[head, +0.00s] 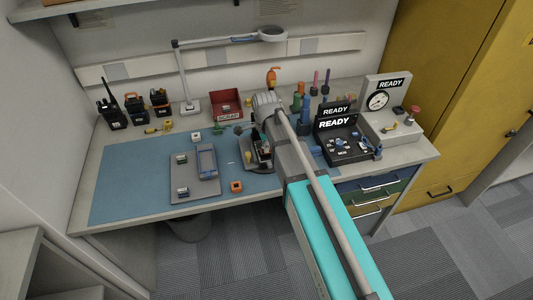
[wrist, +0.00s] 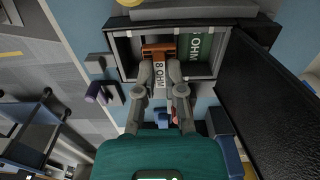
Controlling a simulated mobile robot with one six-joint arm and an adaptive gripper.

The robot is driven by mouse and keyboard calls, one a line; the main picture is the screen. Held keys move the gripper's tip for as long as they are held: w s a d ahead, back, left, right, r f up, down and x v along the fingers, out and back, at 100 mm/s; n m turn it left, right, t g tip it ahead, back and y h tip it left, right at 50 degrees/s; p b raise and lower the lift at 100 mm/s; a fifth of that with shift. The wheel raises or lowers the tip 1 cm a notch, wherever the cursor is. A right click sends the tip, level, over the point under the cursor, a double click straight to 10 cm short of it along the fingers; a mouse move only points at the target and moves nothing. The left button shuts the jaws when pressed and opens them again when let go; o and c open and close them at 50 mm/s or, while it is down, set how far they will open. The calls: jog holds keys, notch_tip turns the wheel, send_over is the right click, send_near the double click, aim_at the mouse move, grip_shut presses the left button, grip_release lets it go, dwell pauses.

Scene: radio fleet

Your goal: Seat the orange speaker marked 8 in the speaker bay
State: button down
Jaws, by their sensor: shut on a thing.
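In the wrist view my gripper (wrist: 160,74) is shut on an orange speaker (wrist: 157,49) with a white label reading 8 OHM between the fingers. The speaker is over or partly in the left part of a grey-framed open bay (wrist: 125,51). I cannot tell whether it touches the bay floor. A green piece (wrist: 193,46), also labelled 8 OHM, lies in the right part of the bay. In the head view my arm hides most of this spot.
A dark panel (wrist: 272,100) stands close on the right in the wrist view. In the head view, a grey tray (head: 183,160), an orange square part (head: 236,186) and a red scrap bin (head: 226,104) are on the bench. The blue mat (head: 125,185) is clear at left.

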jog(key=shift+f+b, duration=0.75)
jog(key=shift+f, duration=0.4)
jog(key=shift+f, duration=0.15)
jog(key=c, duration=0.7)
grip_release()
jog(key=shift+c, duration=0.2)
notch_tip(320, 180, up, 12)
jog(key=p, duration=1.2)
jog(key=shift+r, duration=0.2)
jog(key=shift+s, duration=0.1)
